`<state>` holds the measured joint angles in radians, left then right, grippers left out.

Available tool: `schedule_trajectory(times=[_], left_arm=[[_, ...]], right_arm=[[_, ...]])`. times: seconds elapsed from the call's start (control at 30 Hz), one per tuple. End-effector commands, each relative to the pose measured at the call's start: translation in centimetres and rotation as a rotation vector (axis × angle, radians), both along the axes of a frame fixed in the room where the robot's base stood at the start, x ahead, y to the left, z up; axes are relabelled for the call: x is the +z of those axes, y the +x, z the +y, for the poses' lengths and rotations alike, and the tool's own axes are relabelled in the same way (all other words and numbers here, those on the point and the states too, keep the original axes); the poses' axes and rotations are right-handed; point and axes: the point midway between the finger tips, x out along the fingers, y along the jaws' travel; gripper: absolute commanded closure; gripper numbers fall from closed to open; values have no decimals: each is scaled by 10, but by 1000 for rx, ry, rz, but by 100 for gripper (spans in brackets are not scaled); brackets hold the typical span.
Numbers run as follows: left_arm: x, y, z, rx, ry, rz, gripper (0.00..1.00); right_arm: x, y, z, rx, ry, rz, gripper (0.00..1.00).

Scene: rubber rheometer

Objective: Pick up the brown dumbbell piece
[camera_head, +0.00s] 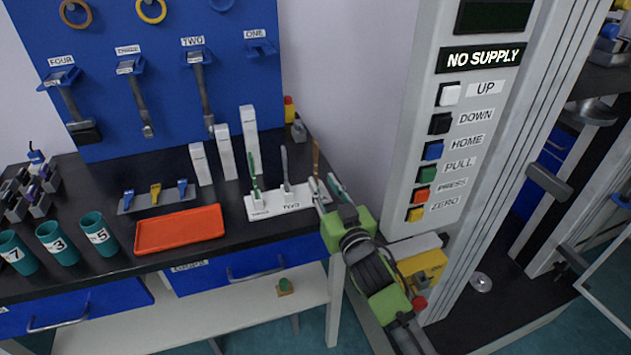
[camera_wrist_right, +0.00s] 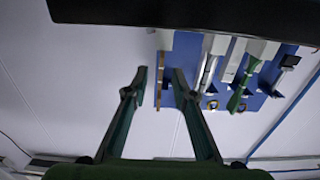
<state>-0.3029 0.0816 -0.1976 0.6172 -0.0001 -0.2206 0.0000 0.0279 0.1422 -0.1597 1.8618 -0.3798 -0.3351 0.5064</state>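The brown dumbbell piece (camera_head: 316,157) stands upright at the right end of a white holder (camera_head: 262,212) on the black bench. In the right wrist view the brown piece (camera_wrist_right: 161,82) is a thin strip seen between my two fingertips, with a gap on each side. My right gripper (camera_head: 324,184) is open at the holder's right end; it also shows in the wrist view (camera_wrist_right: 159,82). A grey piece (camera_head: 284,162) and a green piece (camera_head: 252,166) stand to the left in the same holder. The brown piece's lower end is partly hidden by the gripper. My left gripper is not in view.
White upright blocks (camera_head: 224,152) stand behind the holder. An orange tray (camera_head: 180,230) and numbered teal cups (camera_head: 57,245) are to the left. The tall machine with buttons (camera_head: 450,95) rises close on the right of my right arm.

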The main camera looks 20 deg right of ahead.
Motion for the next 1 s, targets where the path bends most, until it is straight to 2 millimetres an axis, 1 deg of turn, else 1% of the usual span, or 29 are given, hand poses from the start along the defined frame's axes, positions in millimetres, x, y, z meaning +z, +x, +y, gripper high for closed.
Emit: schedule_trajectory(times=[0.17, 0.4, 0.5, 0.6, 0.8, 0.83, 0.87, 0.9, 1.0], left_arm=[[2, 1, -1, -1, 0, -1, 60], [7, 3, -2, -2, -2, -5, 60], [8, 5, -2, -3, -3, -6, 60], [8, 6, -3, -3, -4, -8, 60], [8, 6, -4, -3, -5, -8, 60], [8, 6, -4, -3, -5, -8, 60], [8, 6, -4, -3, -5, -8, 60], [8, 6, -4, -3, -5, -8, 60], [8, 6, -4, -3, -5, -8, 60]], right_arm=[[0, 11, 1, 0, 0, 1, 76], [-2, 43, 4, 0, -1, 1, 76], [-3, 52, 4, 0, 0, 1, 76], [-3, 56, 4, 1, -1, 1, 76], [-4, 56, 4, 1, 0, 1, 76], [-4, 56, 4, 1, 0, 1, 81], [-4, 56, 4, 1, 0, 1, 89], [-4, 56, 4, 1, 0, 1, 99], [-4, 56, 4, 1, 0, 1, 100]])
